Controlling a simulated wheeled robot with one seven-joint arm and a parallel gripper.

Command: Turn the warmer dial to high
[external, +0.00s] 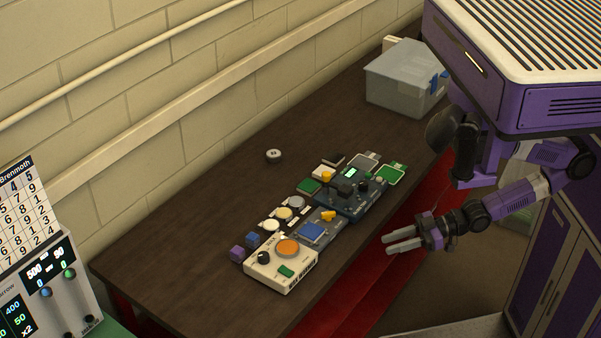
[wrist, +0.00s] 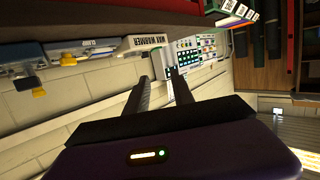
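The wax warmer (external: 296,277) is a cream box on the front part of the dark table, with a round orange top. Its dial (external: 264,257) is a small black knob at the left of the top face; its setting is too small to read. In the wrist view the warmer (wrist: 143,41) shows its lettered side, and the dial cannot be made out. My gripper (external: 387,244) is off the table's right edge, well to the right of the warmer, touching nothing. In the wrist view its two fingers (wrist: 159,75) are apart with nothing between them.
A blue device (external: 318,233) with a yellow part and a dark device (external: 352,204) with knobs stand behind the warmer. A lidded bin (external: 398,85) stands at the far end. The table's near-left part is clear.

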